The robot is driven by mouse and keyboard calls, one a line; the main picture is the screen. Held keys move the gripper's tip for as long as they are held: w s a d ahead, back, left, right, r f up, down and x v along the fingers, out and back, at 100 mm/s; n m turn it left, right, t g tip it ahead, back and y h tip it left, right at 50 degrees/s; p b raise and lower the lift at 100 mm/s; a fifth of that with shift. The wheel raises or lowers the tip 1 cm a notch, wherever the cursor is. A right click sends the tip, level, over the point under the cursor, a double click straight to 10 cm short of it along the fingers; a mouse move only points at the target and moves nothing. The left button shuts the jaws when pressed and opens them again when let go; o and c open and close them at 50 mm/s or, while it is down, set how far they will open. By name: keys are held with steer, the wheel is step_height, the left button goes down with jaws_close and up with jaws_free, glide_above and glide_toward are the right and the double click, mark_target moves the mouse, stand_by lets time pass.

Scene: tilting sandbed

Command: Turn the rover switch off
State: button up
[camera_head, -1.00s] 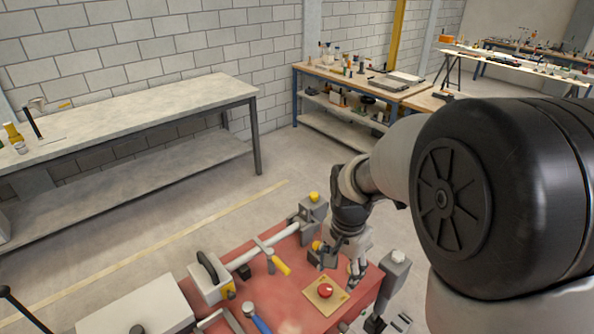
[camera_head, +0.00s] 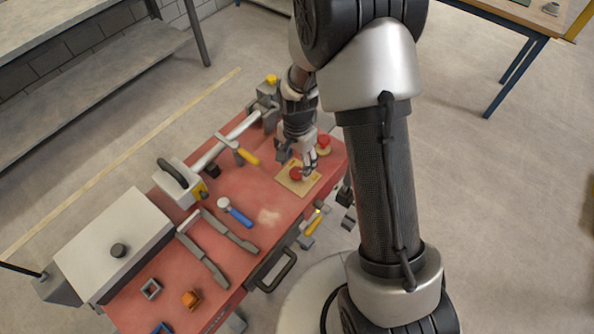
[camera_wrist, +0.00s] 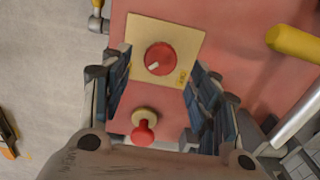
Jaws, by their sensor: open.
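The likely rover switch is a round red knob (camera_wrist: 159,59) with a white mark, on a square tan plate (camera_wrist: 140,29). In the head view the knob (camera_head: 296,173) and its plate (camera_head: 292,186) lie near the right end of the red sandbed table. My gripper (camera_wrist: 160,72) is open, its fingers to either side of the knob in the wrist view. In the head view my gripper (camera_head: 309,168) is right beside the knob; I cannot tell whether it touches.
A second red knob on a pale round base (camera_wrist: 144,130) is close by. A yellow-handled hammer (camera_head: 246,155), a blue-handled tool (camera_head: 238,215) and a grey clamp (camera_head: 178,182) lie further left. A grey-lidded box (camera_head: 113,243) stands at the left end.

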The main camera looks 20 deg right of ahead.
mark_target(297, 172)
steer(key=shift+w+f+b, duration=0.1)
steer(key=shift+f+b, duration=0.25)
steer(key=shift+f, duration=1.85)
steer(key=shift+c, duration=0.2)
steer(key=c, duration=1)
steer(key=shift+c, duration=0.2)
